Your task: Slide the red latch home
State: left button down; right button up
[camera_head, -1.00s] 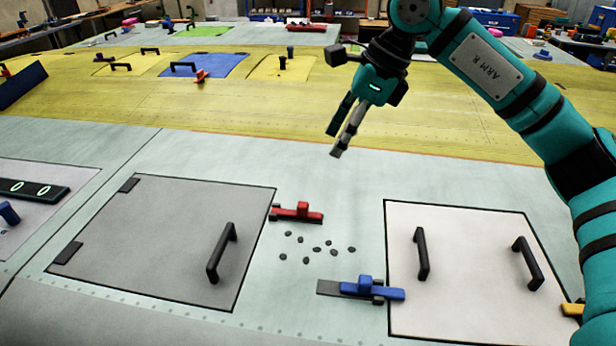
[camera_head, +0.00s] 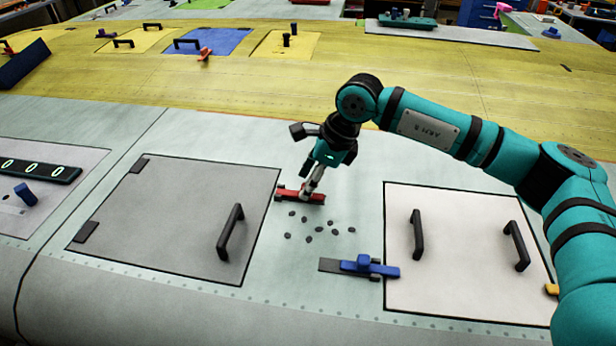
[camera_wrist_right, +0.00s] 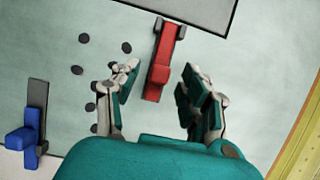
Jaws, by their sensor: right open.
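The red latch (camera_head: 300,196) lies on the pale green wing skin at the right edge of the grey hatch panel (camera_head: 180,220). My right gripper (camera_head: 309,194) is down over the latch and covers part of it in the head view. In the right wrist view the red latch (camera_wrist_right: 162,60) runs lengthwise, its far end at the panel edge and its raised knob between the fingers. The right gripper (camera_wrist_right: 157,82) is open, a finger on either side of the knob, with gaps visible. Whether the fingertips touch the surface is unclear. My left gripper is not seen.
A blue latch (camera_head: 368,266) sits beside the white panel (camera_head: 465,260) with two black handles. Several small dark pebbles (camera_head: 318,229) lie between the two latches. A black handle (camera_head: 230,232) stands on the grey panel near the red latch.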

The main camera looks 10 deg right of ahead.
jog(key=shift+w+a+f, duration=0.1)
jog(key=shift+a+f, duration=0.05)
jog(key=shift+f, duration=0.3)
grip_shut()
